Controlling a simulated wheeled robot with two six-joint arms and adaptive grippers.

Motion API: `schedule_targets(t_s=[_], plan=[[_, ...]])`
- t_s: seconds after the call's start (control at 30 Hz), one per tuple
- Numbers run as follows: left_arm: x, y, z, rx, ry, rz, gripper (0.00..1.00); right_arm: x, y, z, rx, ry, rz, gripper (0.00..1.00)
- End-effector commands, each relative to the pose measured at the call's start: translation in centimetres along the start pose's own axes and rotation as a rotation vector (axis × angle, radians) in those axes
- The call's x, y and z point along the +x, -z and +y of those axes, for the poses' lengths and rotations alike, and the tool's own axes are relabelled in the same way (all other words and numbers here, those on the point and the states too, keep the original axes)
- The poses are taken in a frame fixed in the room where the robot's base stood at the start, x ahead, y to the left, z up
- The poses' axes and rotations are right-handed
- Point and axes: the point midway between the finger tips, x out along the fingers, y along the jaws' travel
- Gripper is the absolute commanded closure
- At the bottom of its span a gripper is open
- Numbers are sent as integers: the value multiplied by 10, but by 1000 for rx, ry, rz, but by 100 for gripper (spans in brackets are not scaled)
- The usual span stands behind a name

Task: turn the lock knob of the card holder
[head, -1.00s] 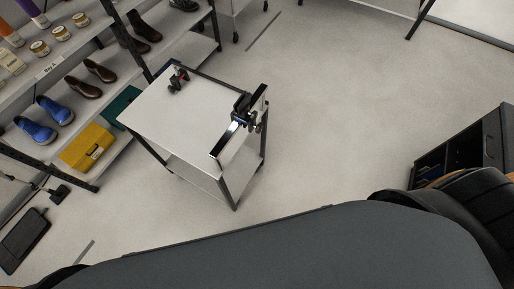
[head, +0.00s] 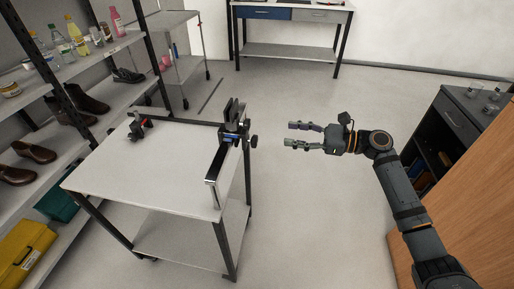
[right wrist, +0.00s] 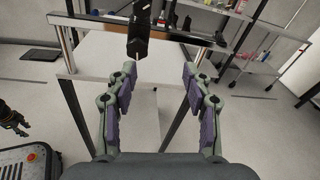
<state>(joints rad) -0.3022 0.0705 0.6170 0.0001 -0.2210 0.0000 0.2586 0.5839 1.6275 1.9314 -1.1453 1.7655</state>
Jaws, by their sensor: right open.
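The card holder (head: 233,118) is a dark clamp-like device on a silver rail (head: 219,166) along the right edge of a white-topped cart. Its black lock knob (head: 254,141) sticks out to the right. In the right wrist view a black knob-like part (right wrist: 138,38) shows at top centre, ahead of the fingers. My right gripper (head: 289,134) is open and empty, to the right of the knob and apart from it. Its two fingers also show in the right wrist view (right wrist: 159,72). What seems to be my left gripper (right wrist: 13,120) is small at that view's left edge; its opening is unclear.
Shelves with shoes and bottles stand left. A dark cabinet (head: 450,125) and a wooden panel (head: 470,200) stand right. Floor right of the cart is clear.

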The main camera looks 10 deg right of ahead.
Motion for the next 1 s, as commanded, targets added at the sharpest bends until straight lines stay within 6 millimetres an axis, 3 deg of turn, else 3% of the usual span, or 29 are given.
schedule_targets(t_s=[0.03, 0.1, 0.2, 0.37, 0.8, 1.0], plan=[[12, -1, -4, 2, 6, 1, 60, 0, -13, 9, 23, -41, -39, 50], [13, 0, -8, 5, 11, 2, 60, 0, -32, 17, 52, -83, -77, 50], [11, 1, -10, 6, 13, 5, 60, -1, -42, 20, 67, -104, -93, 50], [9, 4, -10, 5, 13, 9, 60, 10, -45, 21, 69, -102, -97, 50], [3, 4, -6, 3, 7, 8, 60, 93, -52, 28, 69, -99, -95, 50], [3, 4, -6, 3, 7, 6, 60, 103, -51, 29, 68, -98, -90, 50]])
